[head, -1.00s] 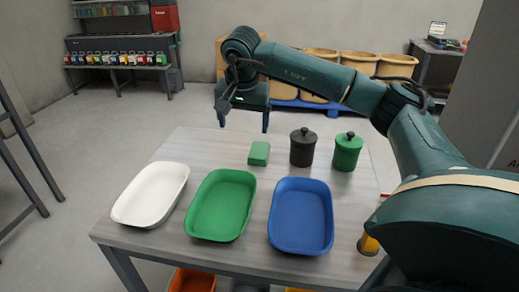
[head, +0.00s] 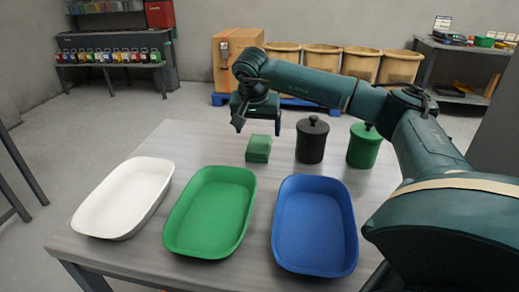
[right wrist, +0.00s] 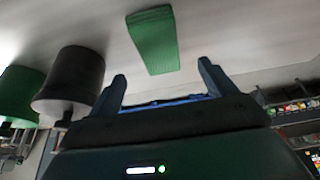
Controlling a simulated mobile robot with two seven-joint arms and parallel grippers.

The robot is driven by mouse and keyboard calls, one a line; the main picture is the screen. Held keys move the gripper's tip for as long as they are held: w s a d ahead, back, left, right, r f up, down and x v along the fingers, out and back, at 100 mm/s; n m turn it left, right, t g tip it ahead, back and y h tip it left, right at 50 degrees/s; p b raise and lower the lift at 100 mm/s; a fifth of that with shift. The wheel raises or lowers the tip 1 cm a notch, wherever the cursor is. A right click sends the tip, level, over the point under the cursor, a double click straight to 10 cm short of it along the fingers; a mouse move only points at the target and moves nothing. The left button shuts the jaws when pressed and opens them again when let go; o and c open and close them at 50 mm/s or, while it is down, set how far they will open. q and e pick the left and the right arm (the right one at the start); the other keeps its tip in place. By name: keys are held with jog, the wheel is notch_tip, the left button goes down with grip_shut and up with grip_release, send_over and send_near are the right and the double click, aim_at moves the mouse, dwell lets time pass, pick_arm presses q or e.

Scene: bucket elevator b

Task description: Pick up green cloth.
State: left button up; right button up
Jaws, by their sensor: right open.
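The green cloth (head: 258,149) is a small folded block on the grey table, behind the trays. In the right wrist view the cloth (right wrist: 153,38) lies beyond the fingertips, between their lines. My right gripper (head: 257,124) is open and empty, just behind and above the cloth in the head view. Its two fingers also show apart in the right wrist view (right wrist: 162,74), with a gap between them and the cloth. My left gripper is not in view.
A black lidded jar (head: 311,143) and a green lidded jar (head: 363,149) stand right of the cloth. White (head: 77,222), green (head: 172,240) and blue (head: 347,262) trays line the front of the table (head: 205,135). Bare tabletop lies left of the cloth.

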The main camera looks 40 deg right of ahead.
aim_at(260, 143)
jog(key=shift+x, duration=3)
jog(key=shift+s+f, duration=0.15)
jog(key=shift+f, duration=0.15)
jog(key=c, duration=1.1)
